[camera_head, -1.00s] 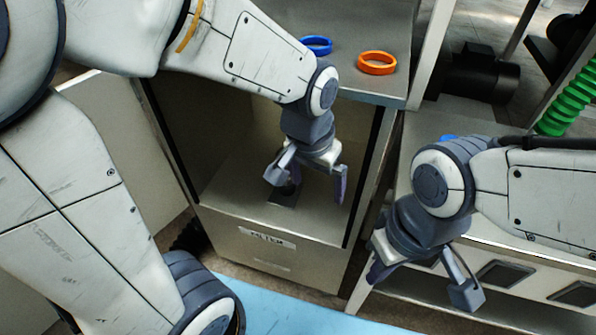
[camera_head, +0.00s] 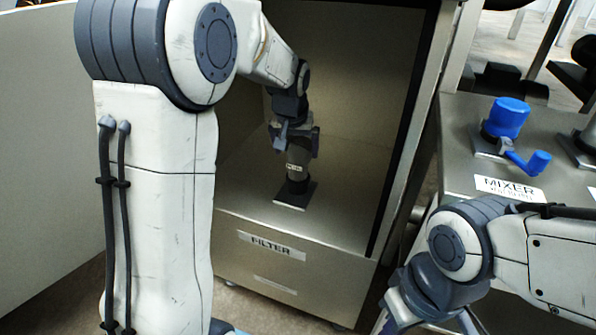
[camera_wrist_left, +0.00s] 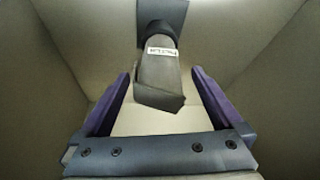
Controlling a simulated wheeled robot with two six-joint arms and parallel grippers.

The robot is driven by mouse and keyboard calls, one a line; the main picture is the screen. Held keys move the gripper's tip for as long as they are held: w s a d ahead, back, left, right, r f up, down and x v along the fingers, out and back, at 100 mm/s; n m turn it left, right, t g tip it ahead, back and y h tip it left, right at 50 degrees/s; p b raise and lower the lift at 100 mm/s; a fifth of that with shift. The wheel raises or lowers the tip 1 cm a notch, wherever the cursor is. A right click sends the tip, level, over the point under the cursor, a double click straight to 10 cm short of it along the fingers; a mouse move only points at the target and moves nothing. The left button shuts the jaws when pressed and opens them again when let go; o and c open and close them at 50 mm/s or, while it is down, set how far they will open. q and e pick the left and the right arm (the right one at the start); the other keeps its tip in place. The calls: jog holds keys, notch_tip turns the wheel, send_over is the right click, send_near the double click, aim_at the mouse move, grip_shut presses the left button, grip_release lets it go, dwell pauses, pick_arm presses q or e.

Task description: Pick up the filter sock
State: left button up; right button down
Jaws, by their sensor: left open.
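The filter sock (camera_head: 296,158) is a grey, roughly cylindrical piece with a small white label. It stands upright on a dark base plate (camera_head: 295,193) inside the open cabinet. In the left wrist view the sock (camera_wrist_left: 158,78) shows between the two purple fingers, its wide grey end nearest the camera. My left gripper (camera_head: 297,140) is open at the upper part of the sock, with a gap visible on both sides in the wrist view. My right gripper (camera_head: 428,321) is open and empty at the bottom right, its fingertips partly cut off by the frame.
The metal cabinet has side walls close around my left arm and a front panel labelled FILTER (camera_head: 271,245). To the right is a bench with a blue crank handle (camera_head: 510,118) and a MIXER label (camera_head: 508,189).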

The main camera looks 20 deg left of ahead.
aim_at(298, 161)
pick_arm(q)
jog(key=b+x, duration=0.2)
jog(key=x, duration=0.6)
jog(key=shift+s+b, duration=0.1)
jog(key=shift+b, duration=0.3)
jog(key=shift+r, duration=0.1)
grip_shut()
jog(key=shift+r+p, duration=0.4)
jog(key=shift+r, duration=0.1)
notch_tip(298, 161, up, 4)
jog(key=shift+p, duration=1.2)
jog(key=s+d+r+p, duration=0.1)
jog(key=d+r+p, duration=0.2)
jog(key=d+r, duration=0.3)
jog(key=d, duration=0.5)
jog(key=shift+d, duration=0.35)
